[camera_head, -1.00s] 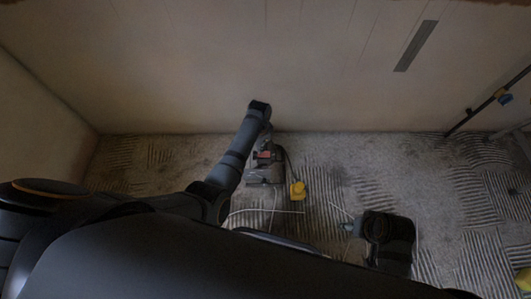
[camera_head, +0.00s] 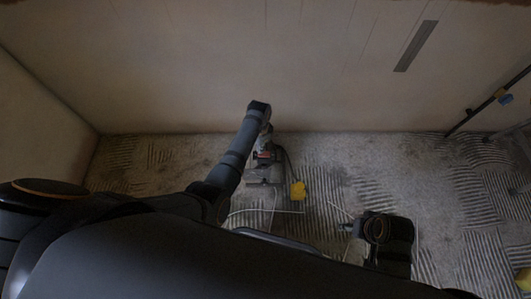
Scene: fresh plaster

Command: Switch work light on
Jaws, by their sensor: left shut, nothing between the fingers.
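My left arm reaches across from the left to a low grey unit (camera_head: 263,178) on the floor by the wall, which may be the work light. My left gripper (camera_head: 264,157) is shut and empty, over or at the top of this unit. I cannot tell whether it touches it. A small yellow piece (camera_head: 298,190) sits just right of the unit beside a dark cord. I cannot tell if it is a switch. No bright beam shows, and the room is dim. At the lower right is a dark wrist with an orange ring, apparently mine; my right gripper (camera_head: 347,228) is small and unclear there.
A pale plaster wall (camera_head: 220,70) rises close behind the unit. Thin white cable (camera_head: 265,211) lies on the patterned, dusty floor (camera_head: 345,160). Floor between the yellow piece and the pole is mostly clear.

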